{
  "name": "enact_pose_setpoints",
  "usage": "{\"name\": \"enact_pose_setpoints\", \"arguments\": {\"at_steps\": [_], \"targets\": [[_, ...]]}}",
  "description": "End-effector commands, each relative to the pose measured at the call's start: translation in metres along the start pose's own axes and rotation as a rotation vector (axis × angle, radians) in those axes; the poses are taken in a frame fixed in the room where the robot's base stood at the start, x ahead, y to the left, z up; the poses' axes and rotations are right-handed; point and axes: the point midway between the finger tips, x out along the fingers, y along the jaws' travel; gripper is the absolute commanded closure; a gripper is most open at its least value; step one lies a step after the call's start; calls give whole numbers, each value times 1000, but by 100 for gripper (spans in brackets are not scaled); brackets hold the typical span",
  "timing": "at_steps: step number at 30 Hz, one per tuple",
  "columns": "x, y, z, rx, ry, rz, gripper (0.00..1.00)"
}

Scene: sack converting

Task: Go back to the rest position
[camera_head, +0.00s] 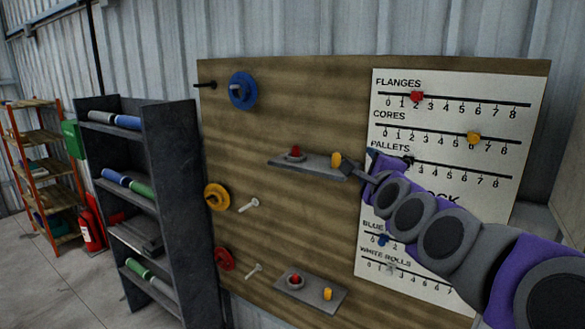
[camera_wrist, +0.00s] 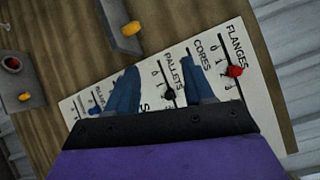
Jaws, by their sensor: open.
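My gripper (camera_head: 358,167) is raised in front of the right half of the wooden board (camera_head: 315,225), beside the right end of the upper small shelf (camera_head: 285,163). In the wrist view my gripper (camera_wrist: 163,85) is open and empty, its two bluish fingers spread apart. Between them show the white chart (camera_wrist: 225,105) and its black marker (camera_wrist: 170,95). A red marker (camera_wrist: 234,71) sits on the FLANGES line, right of the fingers. In the head view my arm covers part of the chart (camera_head: 480,190), including some lower lettering.
A blue disc (camera_head: 243,91), yellow disc (camera_head: 216,197) and red disc (camera_head: 223,259) hang on the board. A dark rack (camera_head: 172,165) with rolls stands left; a red extinguisher (camera_head: 90,228) stands beyond. Grey floor shows at lower left.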

Motion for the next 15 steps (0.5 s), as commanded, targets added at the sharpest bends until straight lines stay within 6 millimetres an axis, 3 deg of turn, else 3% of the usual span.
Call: {"name": "enact_pose_setpoints", "arguments": {"at_steps": [1, 7, 11, 15], "targets": [[-12, 30, 13, -94, -39, 78, 48], [-70, 142, 43, -474, -203, 397, 48], [-121, 212, 44, -698, -323, 598, 48], [-183, 276, 31, -914, -462, 804, 48]]}}
